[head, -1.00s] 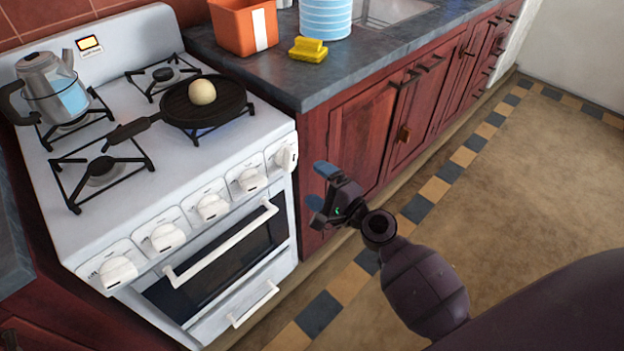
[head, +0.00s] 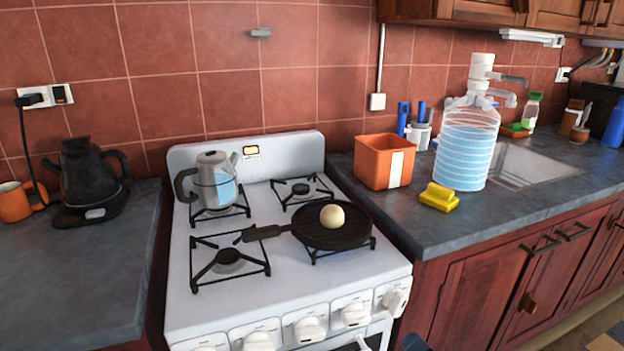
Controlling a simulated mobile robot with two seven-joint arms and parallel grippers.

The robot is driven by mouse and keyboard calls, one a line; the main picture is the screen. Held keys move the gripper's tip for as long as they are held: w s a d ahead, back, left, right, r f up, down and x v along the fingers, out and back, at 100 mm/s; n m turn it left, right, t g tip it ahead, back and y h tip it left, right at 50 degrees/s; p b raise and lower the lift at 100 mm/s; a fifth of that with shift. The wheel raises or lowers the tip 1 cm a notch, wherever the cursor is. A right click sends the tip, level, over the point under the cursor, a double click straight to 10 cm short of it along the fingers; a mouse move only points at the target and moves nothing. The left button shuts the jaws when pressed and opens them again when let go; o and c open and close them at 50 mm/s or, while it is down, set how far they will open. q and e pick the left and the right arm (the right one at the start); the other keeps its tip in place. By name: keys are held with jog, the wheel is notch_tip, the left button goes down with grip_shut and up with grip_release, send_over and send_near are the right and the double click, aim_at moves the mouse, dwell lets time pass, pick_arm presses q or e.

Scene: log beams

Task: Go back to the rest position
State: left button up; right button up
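My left gripper is not in view. A black frying pan (head: 352,236) sits on the front right burner of the white stove (head: 285,250), with a pale round item (head: 332,216) in it. A metal kettle (head: 213,182) stands on the back left burner.
The left counter (head: 70,275) holds a black kettle (head: 90,178) and an orange mug (head: 14,202). The right counter (head: 480,225) holds an orange container (head: 373,163), a yellow sponge (head: 438,197) and a water bottle (head: 465,150) beside the sink (head: 530,165).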

pick_arm(q)
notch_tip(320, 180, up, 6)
jog(key=p, duration=0.6)
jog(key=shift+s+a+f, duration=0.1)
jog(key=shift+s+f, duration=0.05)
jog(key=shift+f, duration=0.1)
pick_arm(e)
jog(key=s+d+f+n+g+h, duration=0.2)
jog(key=s+n, duration=0.2)
jog(key=s, duration=0.9)
jog(key=s+d+f+n+g+h, duration=0.2)
jog(key=s+d+f+n+h, duration=0.1)
jog(key=s, duration=1)
jog(key=shift+s+d+n+g, duration=0.2)
jog(key=shift+n+g, duration=0.1)
jog(key=shift+n, duration=0.5)
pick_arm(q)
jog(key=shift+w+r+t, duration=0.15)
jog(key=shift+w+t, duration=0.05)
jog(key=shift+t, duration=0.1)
pick_arm(e)
jog(key=shift+w, duration=0.1)
dwell(3.1)
